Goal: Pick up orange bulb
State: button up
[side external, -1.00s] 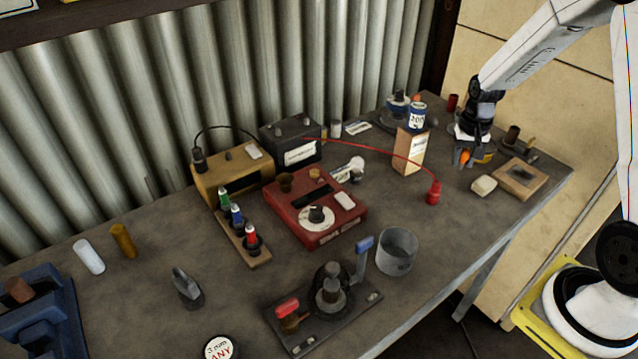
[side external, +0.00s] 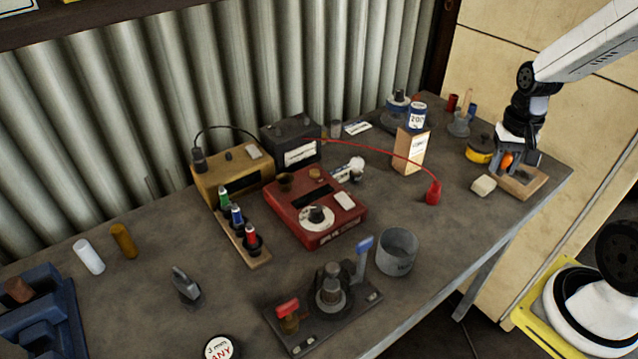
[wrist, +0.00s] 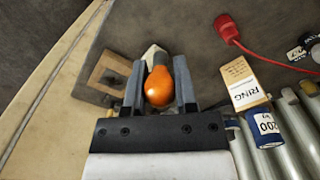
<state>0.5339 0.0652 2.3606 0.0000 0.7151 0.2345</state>
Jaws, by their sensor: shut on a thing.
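The orange bulb (wrist: 158,87) sits between the two dark fingers of my gripper (wrist: 158,70) in the wrist view, its rounded orange end toward the camera. In the side view my gripper (side external: 515,162) is shut on the bulb (side external: 507,160) at the right end of the bench, in front of or above a wooden block with a dark centre (side external: 517,181). Its exact height over the block is hard to tell.
A pale block (side external: 483,186) lies left of the wooden block. A yellow and black item (side external: 479,155) is just behind. A carton (side external: 410,152) with a can (side external: 417,115) on top and a red plug (side external: 433,193) stand further left. Bench between them is clear.

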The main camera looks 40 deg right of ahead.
jog(key=shift+s+a+r, duration=0.2)
jog(key=shift+s, duration=0.3)
jog(key=shift+w+a, duration=0.1)
jog(key=shift+w, duration=0.05)
dwell(0.5)
